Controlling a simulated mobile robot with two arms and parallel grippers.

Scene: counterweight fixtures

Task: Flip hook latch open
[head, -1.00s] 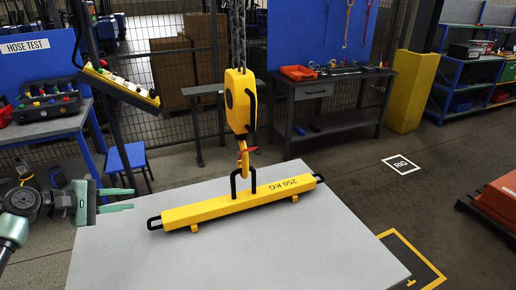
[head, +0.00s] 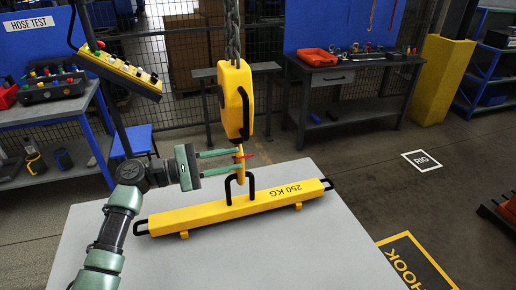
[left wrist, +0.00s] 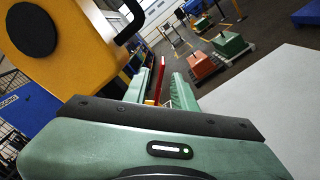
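The yellow hook block (head: 232,98) hangs on a chain above the table. Below it is the yellow hook (head: 241,172), with a small red latch (head: 248,156) on it. The hook meets the black loop of the yellow 250 KG beam (head: 240,207). My left gripper (head: 238,161) is at the hook from the left, its two green fingers apart. In the left wrist view the red latch (left wrist: 161,78) shows in the gap between the open fingers (left wrist: 162,86); I cannot tell whether either finger touches it. The right gripper is not in view.
The beam lies on a pale grey table (head: 290,255). A yellow pendant with buttons (head: 122,75) hangs at upper left. A workbench (head: 350,80) stands behind. The hook block (left wrist: 75,45) is close to my left gripper in the wrist view.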

